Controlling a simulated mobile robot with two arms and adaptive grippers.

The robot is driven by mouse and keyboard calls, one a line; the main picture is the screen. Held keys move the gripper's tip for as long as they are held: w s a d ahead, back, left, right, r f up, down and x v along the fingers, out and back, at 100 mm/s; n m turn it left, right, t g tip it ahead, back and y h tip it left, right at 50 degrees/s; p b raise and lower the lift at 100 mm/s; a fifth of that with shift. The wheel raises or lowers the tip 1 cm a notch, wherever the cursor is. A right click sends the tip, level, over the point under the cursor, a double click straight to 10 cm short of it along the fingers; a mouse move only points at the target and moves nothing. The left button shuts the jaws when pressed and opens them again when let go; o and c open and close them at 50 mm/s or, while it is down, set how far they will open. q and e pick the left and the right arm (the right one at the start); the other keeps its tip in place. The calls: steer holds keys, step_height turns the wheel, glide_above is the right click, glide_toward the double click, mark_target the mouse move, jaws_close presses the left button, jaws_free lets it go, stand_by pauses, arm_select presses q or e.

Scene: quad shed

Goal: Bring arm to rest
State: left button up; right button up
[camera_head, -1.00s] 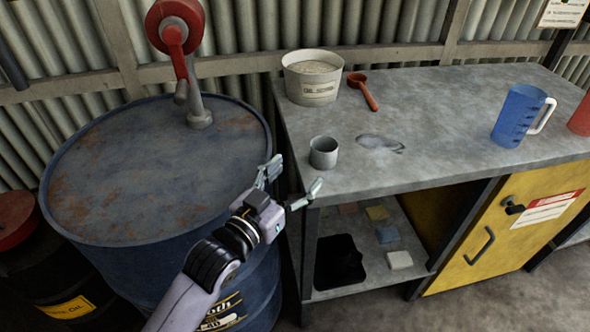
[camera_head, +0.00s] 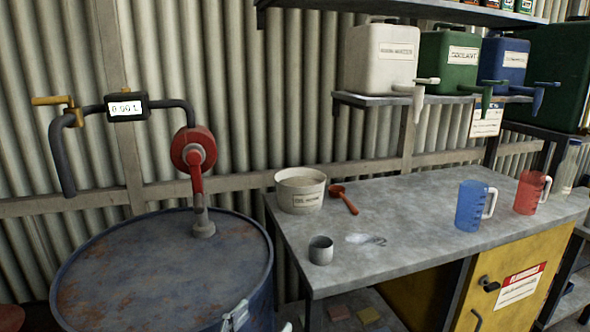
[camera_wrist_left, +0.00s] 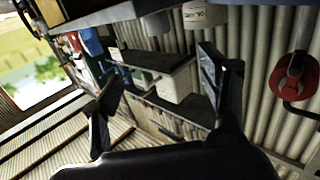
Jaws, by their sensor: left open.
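My left gripper (camera_head: 261,321) shows only by its fingertips at the bottom edge of the head view, in front of the blue drum (camera_head: 150,262) and left of the workbench. In the left wrist view its two fingers (camera_wrist_left: 162,66) stand wide apart with nothing between them. The rest of the left arm is out of the head view. My right gripper is in neither view.
The grey workbench (camera_head: 420,205) holds a sorbent bucket (camera_head: 300,192), a red scoop (camera_head: 344,200), a small grey cup (camera_head: 320,250), a blue jug (camera_head: 470,207) and a red jug (camera_head: 530,193). A red-handled pump (camera_head: 196,160) rises from the drum. Dispenser canisters (camera_head: 384,58) line the shelf above.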

arm_select(q)
steer(key=s+a+f+n+g+y, duration=0.1)
steer(key=s+a+f+g+y, duration=0.3)
steer(key=s+f, duration=0.4)
steer(key=s+a+f+n+g+y, duration=0.2)
steer(key=s+a+f+g, duration=0.3)
steer(key=f, duration=0.5)
steer(key=s+a+f+g+y, duration=0.1)
steer(key=s+a+f+g, duration=0.15)
steer(key=s, duration=0.35)
steer(key=s+a+f+g+y, duration=0.1)
steer(key=s+a+f, duration=0.2)
steer(key=s, duration=0.3)
step_height(320, 180, down, 23)
steer(key=s+g+p, duration=0.1)
steer(key=s+p, duration=0.1)
steer(key=s+a+f+g+p, duration=0.1)
steer(key=s+a+f+p, duration=0.1)
steer(key=s+f, duration=1.2)
steer(key=shift+s+a, duration=0.2)
steer(key=shift+s, duration=0.8)
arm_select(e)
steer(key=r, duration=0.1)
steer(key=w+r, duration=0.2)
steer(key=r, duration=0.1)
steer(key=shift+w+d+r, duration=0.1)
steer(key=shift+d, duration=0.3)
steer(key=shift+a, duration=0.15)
